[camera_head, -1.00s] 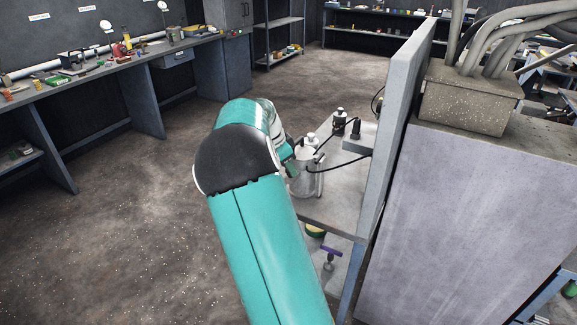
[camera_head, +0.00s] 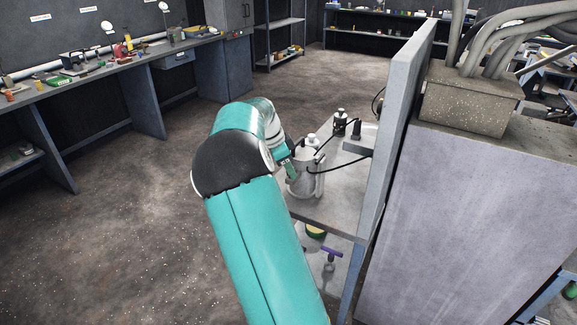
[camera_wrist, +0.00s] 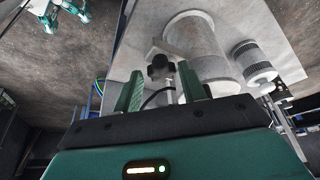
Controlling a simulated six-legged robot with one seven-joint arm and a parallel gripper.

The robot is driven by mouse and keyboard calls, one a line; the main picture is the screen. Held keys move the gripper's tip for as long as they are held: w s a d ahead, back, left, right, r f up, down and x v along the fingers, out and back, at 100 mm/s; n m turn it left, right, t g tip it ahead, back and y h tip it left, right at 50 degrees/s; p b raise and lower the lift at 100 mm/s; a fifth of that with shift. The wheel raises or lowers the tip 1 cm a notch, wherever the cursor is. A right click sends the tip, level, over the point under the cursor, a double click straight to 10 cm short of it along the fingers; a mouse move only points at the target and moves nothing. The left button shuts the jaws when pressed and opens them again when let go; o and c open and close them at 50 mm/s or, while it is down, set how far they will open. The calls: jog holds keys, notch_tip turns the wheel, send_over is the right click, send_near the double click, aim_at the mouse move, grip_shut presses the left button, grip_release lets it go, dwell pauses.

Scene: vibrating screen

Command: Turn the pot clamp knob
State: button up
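The pot (camera_head: 307,178) is a pale grey metal cylinder on a bench in the head view. It fills the upper middle of the wrist view (camera_wrist: 205,45). The clamp knob (camera_wrist: 160,67) is dark and lobed, on a bracket at the pot's near side. My gripper (camera_wrist: 161,72) has two green fingers spread apart, with the knob showing between their tips. I cannot tell whether the knob is level with the tips or just beyond them; no finger visibly closes on it. In the head view my arm partly covers the gripper, and the knob cannot be made out.
An upright grey panel (camera_head: 397,125) borders the bench on the right, beside a large grey cabinet (camera_head: 470,230). Open floor (camera_head: 110,220) lies to the left.

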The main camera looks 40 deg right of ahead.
jog(key=shift+w, duration=0.1)
jog(key=v, duration=1.3)
jog(key=shift+r, duration=0.4)
jog(key=shift+a, duration=0.1)
